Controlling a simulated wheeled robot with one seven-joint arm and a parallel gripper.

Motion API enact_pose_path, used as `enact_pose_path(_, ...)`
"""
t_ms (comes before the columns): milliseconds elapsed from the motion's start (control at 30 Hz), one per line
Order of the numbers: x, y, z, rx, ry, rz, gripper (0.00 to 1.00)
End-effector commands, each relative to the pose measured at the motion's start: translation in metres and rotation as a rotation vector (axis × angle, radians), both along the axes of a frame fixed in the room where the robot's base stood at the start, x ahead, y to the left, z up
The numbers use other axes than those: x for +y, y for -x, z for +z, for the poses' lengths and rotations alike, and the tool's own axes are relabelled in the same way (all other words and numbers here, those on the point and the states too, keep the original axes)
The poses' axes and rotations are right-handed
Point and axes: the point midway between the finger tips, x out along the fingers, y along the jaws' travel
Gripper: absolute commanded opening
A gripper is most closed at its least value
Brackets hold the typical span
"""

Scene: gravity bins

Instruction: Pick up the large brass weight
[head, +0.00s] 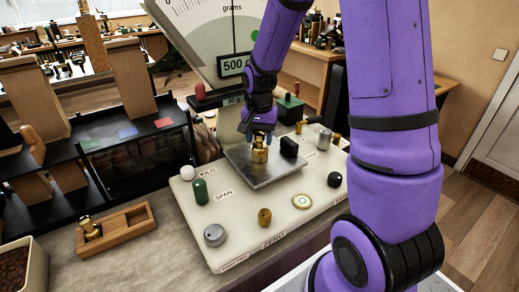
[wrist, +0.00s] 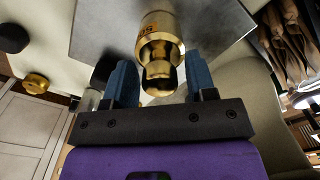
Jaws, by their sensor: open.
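A brass weight (head: 259,155) stands upright on the metal weighing plate (head: 270,174) of the scale. In the wrist view the brass weight (wrist: 160,40) shows a stamped marking, partly legible, and a narrower knob. My gripper (head: 258,131) is above it in the head view. In the wrist view my gripper (wrist: 160,80) is open, with one blue finger on each side of the knob and visible gaps between. Another brass weight (head: 91,229) sits in a wooden holder (head: 128,231) at the lower left.
A black block (head: 289,147) stands on the plate close to the right of the weight. Several knobs, including a green one (head: 200,191), rise from the scale's cream body. The display (head: 236,66) reads 500. Black bins (head: 135,160) stand at the left.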

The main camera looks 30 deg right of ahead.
Motion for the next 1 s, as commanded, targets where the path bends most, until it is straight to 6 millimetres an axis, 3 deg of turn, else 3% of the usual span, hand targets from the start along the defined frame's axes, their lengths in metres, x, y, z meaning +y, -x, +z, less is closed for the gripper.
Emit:
enact_pose_path(133, 0.000, 0.000, 0.000, 0.000, 0.000, 0.000, 0.51)
enact_pose_path(333, 0.000, 0.000, 0.000, 0.000, 0.000, 0.000, 0.05)
enact_pose_path(400, 0.000, 0.000, 0.001, -0.001, 0.000, 0.000, 0.00)
enact_pose_path(1000, 0.000, 0.000, 0.012, -0.001, 0.000, 0.000, 0.00)
